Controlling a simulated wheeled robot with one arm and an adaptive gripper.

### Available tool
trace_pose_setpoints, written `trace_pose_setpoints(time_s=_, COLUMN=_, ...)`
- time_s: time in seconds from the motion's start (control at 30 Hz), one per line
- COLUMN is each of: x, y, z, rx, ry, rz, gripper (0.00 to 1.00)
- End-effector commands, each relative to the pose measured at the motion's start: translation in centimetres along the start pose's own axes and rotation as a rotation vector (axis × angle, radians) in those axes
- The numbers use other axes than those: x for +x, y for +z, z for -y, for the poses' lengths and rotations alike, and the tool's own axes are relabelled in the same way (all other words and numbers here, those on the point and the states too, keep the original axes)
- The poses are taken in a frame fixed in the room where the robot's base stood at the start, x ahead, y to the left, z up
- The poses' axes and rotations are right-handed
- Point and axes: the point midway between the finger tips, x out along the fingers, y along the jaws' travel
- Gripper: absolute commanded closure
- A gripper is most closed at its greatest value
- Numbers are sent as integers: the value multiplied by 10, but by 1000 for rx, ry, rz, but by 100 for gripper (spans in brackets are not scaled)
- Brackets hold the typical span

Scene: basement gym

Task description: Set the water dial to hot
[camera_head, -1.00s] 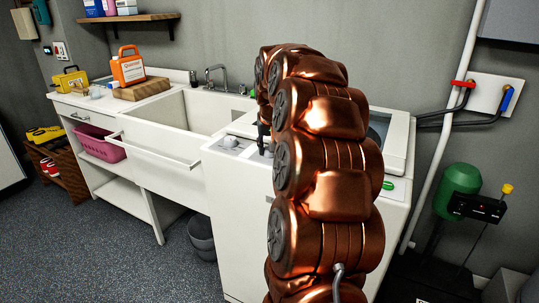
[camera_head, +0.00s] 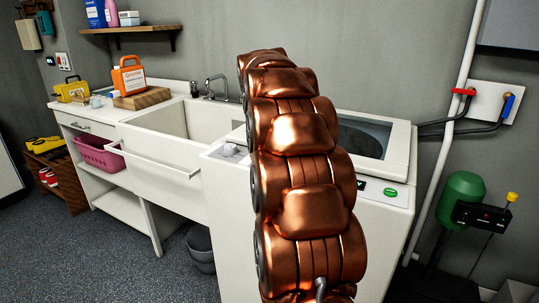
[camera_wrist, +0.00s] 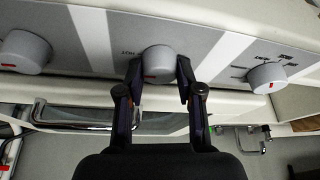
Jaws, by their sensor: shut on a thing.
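A white top-loading washing machine (camera_head: 385,192) stands right of the sink. In the wrist view its grey control strip carries three round grey knobs. My gripper (camera_wrist: 160,78) is shut on the middle knob, the water dial (camera_wrist: 158,60), with one finger on each side. A red mark shows on the dial's lower left edge. In the head view my copper arm hides the gripper and this dial.
Another knob (camera_wrist: 26,50) lies to the left in the wrist view and a third knob (camera_wrist: 267,77) to the right. A sink (camera_head: 170,125) adjoins the washer. Pipes and a green tank (camera_head: 463,192) stand at the right. The grey floor (camera_head: 120,260) at front left is clear.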

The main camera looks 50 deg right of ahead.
Motion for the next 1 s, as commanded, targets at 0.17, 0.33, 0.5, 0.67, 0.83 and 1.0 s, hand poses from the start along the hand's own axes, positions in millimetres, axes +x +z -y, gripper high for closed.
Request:
trace_pose_setpoints(time_s=0.17, x=-2, y=-1, z=0, rx=1, ry=-2, rz=-4, gripper=62)
trace_pose_setpoints(time_s=0.33, x=-1, y=-1, z=0, rx=0, ry=-1, rz=-3, gripper=44)
trace_pose_setpoints(time_s=0.5, x=-1, y=0, z=0, rx=0, ry=-1, rz=-1, gripper=39)
trace_pose_setpoints(time_s=0.67, x=-1, y=0, z=0, rx=0, ry=-1, rz=-1, gripper=39)
trace_pose_setpoints(time_s=0.83, x=-10, y=-1, z=0, rx=0, ry=-2, rz=-3, gripper=39)
trace_pose_setpoints(time_s=1.0, x=-38, y=-1, z=1, rx=-1, ry=-3, rz=-5, gripper=39)
